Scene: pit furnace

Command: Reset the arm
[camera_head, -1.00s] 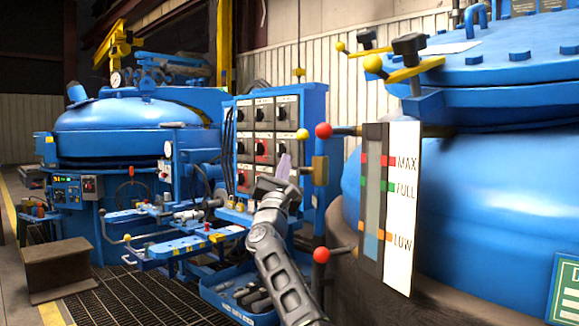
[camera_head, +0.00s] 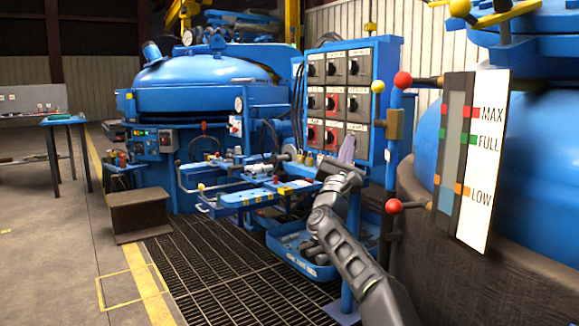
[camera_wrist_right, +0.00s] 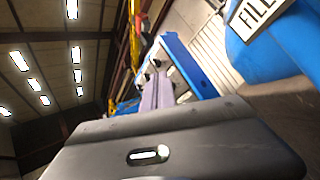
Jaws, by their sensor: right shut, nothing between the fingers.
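My right arm reaches up from the bottom right in the head view. My right gripper (camera_head: 347,149) has pale lilac fingers that point upward and are shut with nothing between them. It stands in front of the lower right part of the blue control panel (camera_head: 387,65); I cannot tell whether it touches the panel. In the right wrist view the shut fingers (camera_wrist_right: 157,92) point away past the grey gripper body, toward a blue edge. My left gripper is not in view.
A red-balled lever post (camera_head: 402,80) and a level gauge (camera_head: 485,150) stand close to the right of my arm. A blue tool tray (camera_head: 290,254) lies below it. A blue furnace vessel (camera_head: 195,85) stands behind. Grating and open floor (camera_head: 60,260) lie at the left.

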